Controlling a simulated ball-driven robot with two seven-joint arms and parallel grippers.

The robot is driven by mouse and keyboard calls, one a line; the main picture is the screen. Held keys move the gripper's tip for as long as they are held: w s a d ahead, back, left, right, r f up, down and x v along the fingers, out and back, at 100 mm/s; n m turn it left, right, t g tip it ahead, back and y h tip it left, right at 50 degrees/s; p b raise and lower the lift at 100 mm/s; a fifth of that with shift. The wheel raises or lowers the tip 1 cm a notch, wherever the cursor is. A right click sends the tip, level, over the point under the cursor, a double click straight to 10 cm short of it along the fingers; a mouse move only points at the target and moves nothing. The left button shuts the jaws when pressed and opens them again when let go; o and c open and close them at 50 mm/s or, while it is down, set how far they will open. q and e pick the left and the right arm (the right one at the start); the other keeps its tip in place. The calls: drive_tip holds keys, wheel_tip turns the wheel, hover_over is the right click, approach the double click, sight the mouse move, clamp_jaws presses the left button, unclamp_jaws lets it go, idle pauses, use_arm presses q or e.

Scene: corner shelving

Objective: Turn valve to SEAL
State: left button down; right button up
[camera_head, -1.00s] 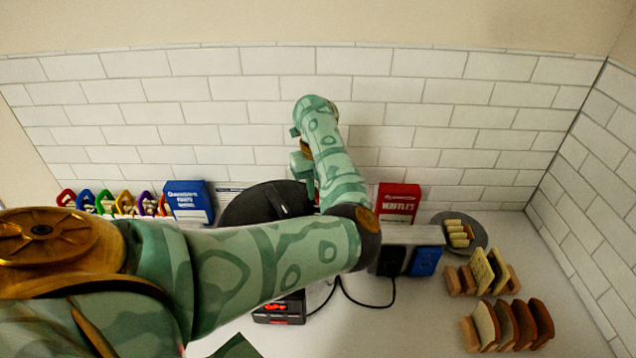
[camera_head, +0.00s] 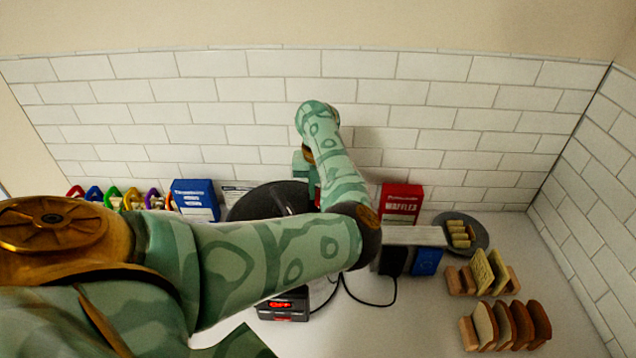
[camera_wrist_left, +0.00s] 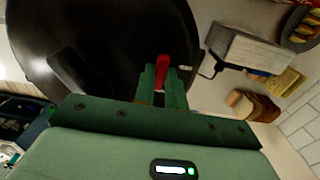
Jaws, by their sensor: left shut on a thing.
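A large round black lid (camera_wrist_left: 95,45) fills much of the left wrist view, and its left part shows in the head view (camera_head: 258,203). A red valve lever (camera_wrist_left: 162,70) stands on the lid towards its right side. My left gripper (camera_wrist_left: 160,84) is over the lid with its green fingers shut on the red lever. A small pale marking (camera_wrist_left: 185,68) is on the lid to the right of the lever, too small to read. In the head view my left arm hides the lever and fingertips. My right gripper is not in view.
A dark base with a red-lit panel (camera_head: 283,305) shows below my arm, with a black cable nearby. A blue box (camera_head: 194,200) stands left and a red waffles box (camera_head: 402,203) right. A silver toaster (camera_head: 415,236), plate (camera_head: 480,232) and bread racks (camera_head: 508,326) are further right.

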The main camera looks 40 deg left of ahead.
sight(318, 194)
use_arm(q)
drive_tip(key=c, duration=1.4)
unclamp_jaws()
drive_tip(key=shift+c, duration=0.2)
drive_tip(key=shift+r, duration=0.1)
wheel_tip(318, 194, up, 16)
